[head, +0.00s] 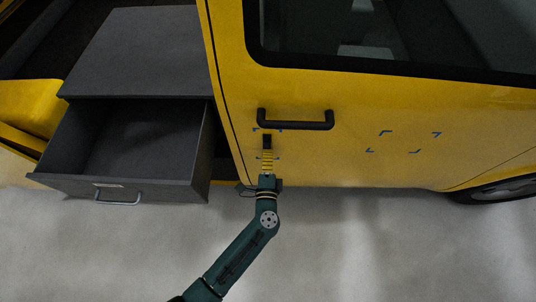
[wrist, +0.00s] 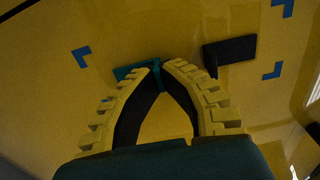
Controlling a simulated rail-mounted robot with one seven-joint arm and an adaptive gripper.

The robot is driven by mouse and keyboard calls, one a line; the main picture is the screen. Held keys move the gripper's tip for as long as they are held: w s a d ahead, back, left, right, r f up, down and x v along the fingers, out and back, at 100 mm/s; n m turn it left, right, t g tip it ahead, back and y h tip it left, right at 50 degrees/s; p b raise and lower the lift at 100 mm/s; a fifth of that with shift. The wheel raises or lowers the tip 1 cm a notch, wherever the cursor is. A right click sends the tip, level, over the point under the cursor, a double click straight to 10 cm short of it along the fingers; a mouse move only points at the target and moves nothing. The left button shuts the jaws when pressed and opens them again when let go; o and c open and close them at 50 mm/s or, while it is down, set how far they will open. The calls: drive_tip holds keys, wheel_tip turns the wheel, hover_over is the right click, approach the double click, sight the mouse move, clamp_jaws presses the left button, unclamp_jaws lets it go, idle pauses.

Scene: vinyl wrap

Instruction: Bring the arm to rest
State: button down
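My gripper (head: 267,158) is in front of the yellow vehicle door (head: 400,105), below the black door handle (head: 296,119). In the wrist view its yellow fingers with black inner faces lean together, and the fingertips (wrist: 163,66) all but meet. A small teal piece (wrist: 132,71) lies by the left fingertip; I cannot tell whether they touch. A black block (wrist: 230,50) is to the right of the tips, apart from them. Blue corner marks (wrist: 82,57) surround this area of the door. My arm reaches up from the bottom of the head view.
A grey drawer (head: 125,188) stands open and looks empty, under a grey cabinet top (head: 140,50), left of the door. More blue corner marks (head: 402,133) are on the door to the right. The pale floor (head: 400,250) in front is clear.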

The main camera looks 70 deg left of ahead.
idle(0.8)
drive_tip(key=c, duration=1.2)
unclamp_jaws()
drive_tip(key=shift+a, duration=0.1)
drive_tip(key=shift+o, duration=0.2)
drive_tip(key=v, duration=1.2)
